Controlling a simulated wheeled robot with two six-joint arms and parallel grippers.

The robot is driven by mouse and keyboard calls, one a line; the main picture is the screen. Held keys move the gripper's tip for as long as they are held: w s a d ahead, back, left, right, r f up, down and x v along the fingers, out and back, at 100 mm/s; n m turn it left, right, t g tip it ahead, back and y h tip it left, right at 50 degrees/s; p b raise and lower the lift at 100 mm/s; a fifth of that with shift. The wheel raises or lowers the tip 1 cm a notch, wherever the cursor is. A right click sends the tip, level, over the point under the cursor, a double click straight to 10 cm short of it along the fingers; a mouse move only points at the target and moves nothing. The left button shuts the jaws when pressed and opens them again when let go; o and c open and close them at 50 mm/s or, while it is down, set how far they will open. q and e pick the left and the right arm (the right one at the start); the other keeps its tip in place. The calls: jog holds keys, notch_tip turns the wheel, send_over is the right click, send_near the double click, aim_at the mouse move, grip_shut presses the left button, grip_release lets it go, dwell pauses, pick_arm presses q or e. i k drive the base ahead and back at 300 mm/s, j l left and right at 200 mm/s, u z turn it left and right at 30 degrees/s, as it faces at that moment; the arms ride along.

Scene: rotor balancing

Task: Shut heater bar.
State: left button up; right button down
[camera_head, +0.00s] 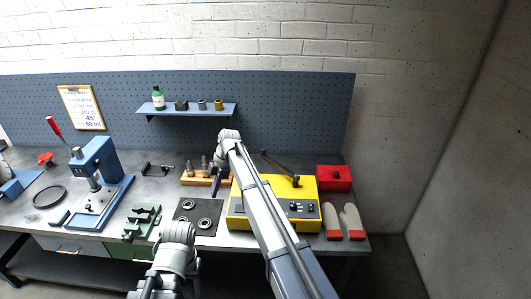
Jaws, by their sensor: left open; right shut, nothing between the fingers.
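The yellow heater (245,211) stands on the bench right of centre, with dark knobs on its front panel. Its dark heater bar (280,167) shows as a slanting bar above the heater's top, running from the upper left to a brown end at the right. My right arm crosses in front of the heater and hides its middle. My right gripper (215,188) points down, shut and empty, left of the heater by the wooden block and apart from the bar. My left gripper (165,284) is open, low at the bottom edge, far from the heater; its fingertips are hard to make out.
A wooden block (193,181) with upright pieces stands left of the heater. A dark mat (183,213) holds ring-shaped parts. A red box (334,178) and gloves (352,220) lie right of the heater. A blue press (97,160) and green fixture (141,222) stand left.

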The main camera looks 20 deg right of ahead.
aim_at(285, 170)
jog(key=i+l+z, duration=0.2)
jog(key=i+l, duration=0.4)
jog(key=i+l+z, duration=0.15)
jog(key=i+l, duration=0.3)
jog(key=i, duration=0.2)
